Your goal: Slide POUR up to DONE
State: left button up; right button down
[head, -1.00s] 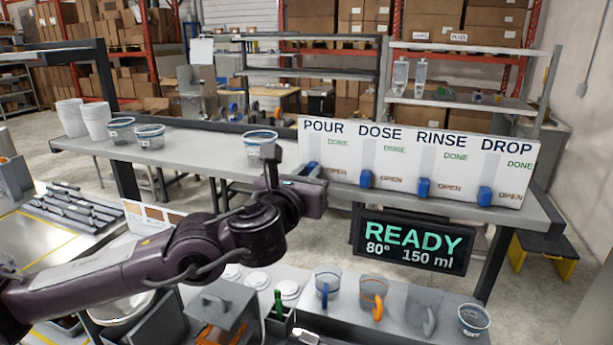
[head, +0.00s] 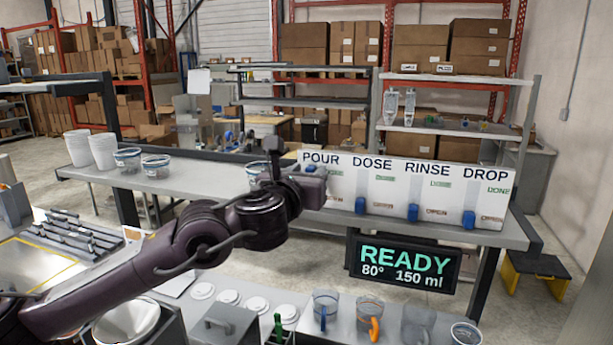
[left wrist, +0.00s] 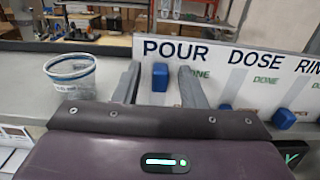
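The white panel (head: 392,205) on the bench carries the POUR, DOSE, RINSE and DROP tracks. The blue POUR knob (head: 311,168) shows just above my left gripper (head: 318,180) in the head view, about level with the DONE mark. In the left wrist view the POUR knob (left wrist: 160,77) is beside the green DONE label (left wrist: 196,73), higher than the DOSE knob (left wrist: 225,107). My left gripper's fingers (left wrist: 160,85) stand apart on either side of the POUR knob, with gaps visible. The gripper hides the lower POUR track in the head view. My right gripper is not in view.
The DOSE (head: 360,206), RINSE (head: 413,212) and DROP knobs (head: 468,219) sit low by their OPEN marks. A clear tub (left wrist: 70,78) stands left of the panel. A READY display (head: 403,266) hangs below the bench edge. Cups stand on the nearer counter.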

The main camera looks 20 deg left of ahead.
pick_arm(q)
jog(key=s, duration=0.7)
jog(key=shift+s+a+b, duration=0.15)
jog(key=shift+s+b, duration=0.15)
jog(key=shift+s, duration=0.1)
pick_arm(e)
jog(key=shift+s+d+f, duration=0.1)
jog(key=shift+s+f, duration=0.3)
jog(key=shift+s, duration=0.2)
pick_arm(q)
jog(key=shift+f, duration=0.1)
